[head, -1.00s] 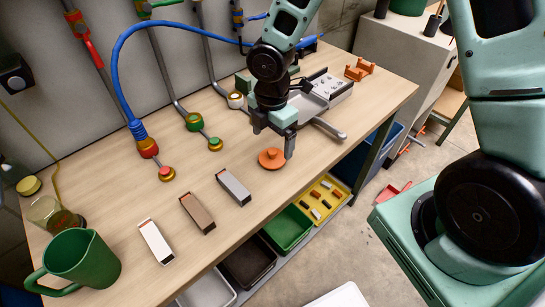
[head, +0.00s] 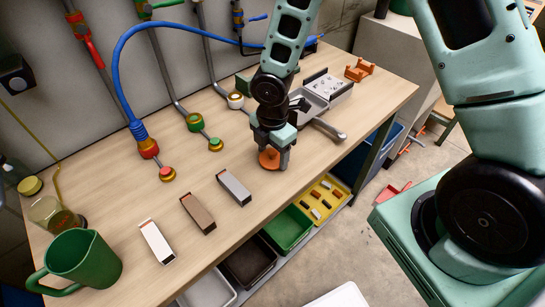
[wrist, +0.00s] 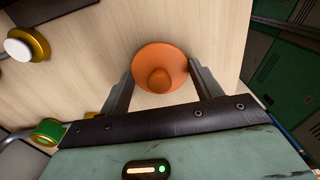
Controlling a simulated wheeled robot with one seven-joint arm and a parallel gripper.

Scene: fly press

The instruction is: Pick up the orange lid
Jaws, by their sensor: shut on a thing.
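The orange lid (head: 268,159) is a round disc with a knob, low over or on the wooden bench; I cannot tell whether it touches the wood. My gripper (head: 272,155) points down over it with its fingers on either side. In the wrist view the whole lid (wrist: 160,58) shows between the two fingers of my gripper (wrist: 160,70), its knob toward the palm. The gripper is shut on the lid at its rim. In the head view the fingers hide part of the lid.
Three sharpening-stone-like blocks, white (head: 156,242), brown (head: 198,213) and grey (head: 234,187), lie left of the lid. A grey metal device with a handle (head: 328,128) stands close right. A green jug (head: 82,258) is at front left. Pipes with valves line the wall.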

